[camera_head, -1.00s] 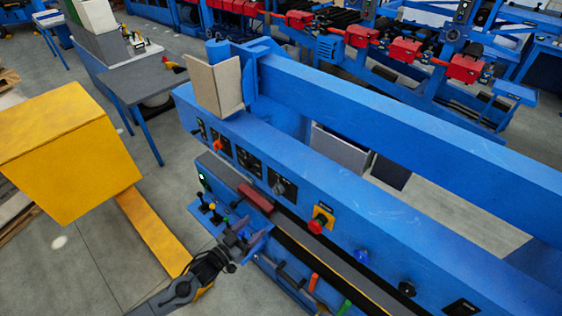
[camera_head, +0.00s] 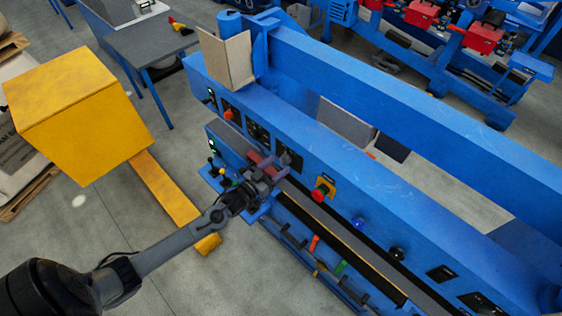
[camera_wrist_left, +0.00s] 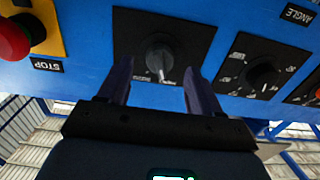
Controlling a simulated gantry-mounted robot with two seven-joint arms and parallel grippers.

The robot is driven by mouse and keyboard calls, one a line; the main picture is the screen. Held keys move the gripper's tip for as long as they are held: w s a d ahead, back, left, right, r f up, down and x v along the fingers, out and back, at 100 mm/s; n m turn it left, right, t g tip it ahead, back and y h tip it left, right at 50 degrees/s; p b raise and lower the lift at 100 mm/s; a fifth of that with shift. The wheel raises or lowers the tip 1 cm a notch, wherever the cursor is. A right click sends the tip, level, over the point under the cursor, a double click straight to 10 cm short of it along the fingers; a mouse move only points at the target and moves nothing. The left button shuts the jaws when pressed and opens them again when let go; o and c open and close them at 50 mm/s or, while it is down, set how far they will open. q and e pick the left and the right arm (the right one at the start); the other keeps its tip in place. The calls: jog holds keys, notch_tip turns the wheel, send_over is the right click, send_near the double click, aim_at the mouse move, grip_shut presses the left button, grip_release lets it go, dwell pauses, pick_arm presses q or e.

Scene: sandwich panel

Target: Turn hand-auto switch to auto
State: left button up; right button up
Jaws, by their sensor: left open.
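In the left wrist view, a grey rotary switch (camera_wrist_left: 159,55) sits on a black square plate on the blue panel, with its handle pointing down in the picture. Its labels are too small to read, so I cannot tell its mode name. My left gripper (camera_wrist_left: 157,75) is open, with one finger on each side below the switch handle. I cannot tell whether they touch it. In the head view my left gripper (camera_head: 272,168) is at the panel front and partly hides this switch's plate (camera_head: 291,158). My right gripper is not in view.
A red stop button (camera_wrist_left: 10,38) on a yellow plate is left of the switch in the wrist view; it also shows in the head view (camera_head: 319,193). Another rotary knob (camera_wrist_left: 262,76) is to the right. A yellow box (camera_head: 75,115) stands left of the machine.

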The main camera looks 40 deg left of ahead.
aim_at(285, 160)
pick_arm(q)
jog(key=shift+w+d, duration=0.1)
jog(key=shift+w, duration=1.3)
jog(key=c, duration=1)
jog(key=shift+c, duration=0.2)
jog(key=shift+m, duration=0.4)
jog(key=shift+m+b, duration=0.45)
jog(key=shift+m, duration=4.15)
